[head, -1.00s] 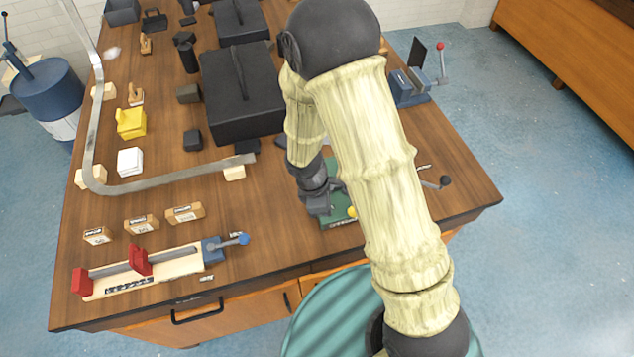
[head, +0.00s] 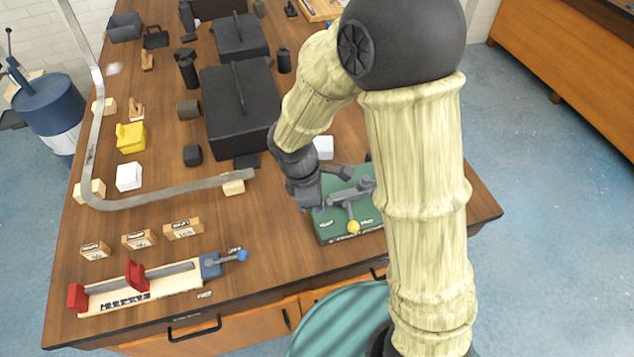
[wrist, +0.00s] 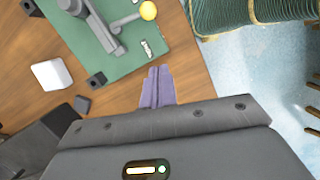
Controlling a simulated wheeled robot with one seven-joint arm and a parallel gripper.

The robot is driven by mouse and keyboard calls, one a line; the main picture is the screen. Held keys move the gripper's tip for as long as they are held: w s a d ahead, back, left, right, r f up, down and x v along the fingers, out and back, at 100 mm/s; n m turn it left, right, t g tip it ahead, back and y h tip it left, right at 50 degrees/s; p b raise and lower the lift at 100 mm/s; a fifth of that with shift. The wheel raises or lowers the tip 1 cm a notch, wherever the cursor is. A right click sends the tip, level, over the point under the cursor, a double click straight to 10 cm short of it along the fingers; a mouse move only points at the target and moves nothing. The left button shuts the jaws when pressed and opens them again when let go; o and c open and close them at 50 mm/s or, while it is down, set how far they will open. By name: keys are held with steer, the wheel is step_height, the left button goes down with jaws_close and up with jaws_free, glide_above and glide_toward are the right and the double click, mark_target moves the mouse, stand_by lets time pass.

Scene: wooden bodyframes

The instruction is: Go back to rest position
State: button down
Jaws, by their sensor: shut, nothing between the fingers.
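My gripper (wrist: 157,87) shows in the wrist view with its two fingers together and nothing between them. In the head view it is the dark end of my arm, beside the left edge of a green board (head: 329,229). The board carries a grey lever device with a yellow knob (head: 353,227). The green board also shows in the wrist view (wrist: 85,48), beyond the fingertips, with the yellow knob (wrist: 148,10) near the top. My arm's pale links cover the board's right part in the head view.
A large black box (head: 238,135) and a white block (head: 324,147) stand behind the gripper. A curved metal strip (head: 165,190) lies to the left. A red-jawed wooden fixture (head: 165,286) sits at the front left. The wooden table (head: 268,222) has bare room left of the board.

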steer(key=shift+d, duration=0.1)
steer(key=s+d+r+m+t+y, duration=0.1)
steer(key=s+d+r+m, duration=0.1)
steer(key=d+m, duration=0.4)
steer(key=s+d+r+m+t+y, duration=0.1)
steer(key=d+r+m, duration=0.4)
steer(key=m, duration=0.7)
steer(key=shift+s+d+t+y, duration=0.3)
steer(key=shift+s+d, duration=0.05)
steer(key=shift+d, duration=0.9)
steer(key=shift+r, duration=0.1)
